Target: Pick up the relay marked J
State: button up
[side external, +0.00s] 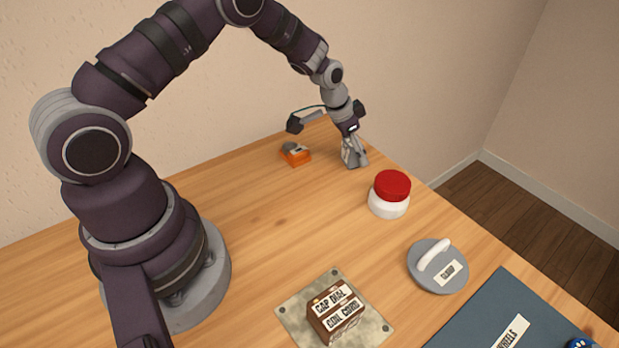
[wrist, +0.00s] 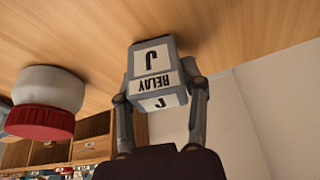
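The relay marked J (wrist: 151,62) is a grey block with white labels reading "RELAY" and "J". In the wrist view it sits between the two fingers of my gripper (wrist: 160,95), which press against its sides. In the side view my gripper (side external: 354,157) points down at the far end of the table with the grey relay between its fingers, low at the tabletop. The relay's labels cannot be read there. A dark shadow lies close by it on the wood; I cannot tell whether it touches the table.
A white jar with a red lid (side external: 390,194) stands nearby. An orange and grey item (side external: 295,153) lies left of my gripper. Nearer are a grey disc with a white handle (side external: 438,266), a brown labelled box (side external: 336,312) on a metal plate (side external: 292,312), and a blue-grey mat (side external: 480,322).

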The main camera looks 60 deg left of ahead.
jog(key=c, duration=0.6)
jog(key=shift+o, duration=0.2)
jog(key=shift+r, duration=0.15)
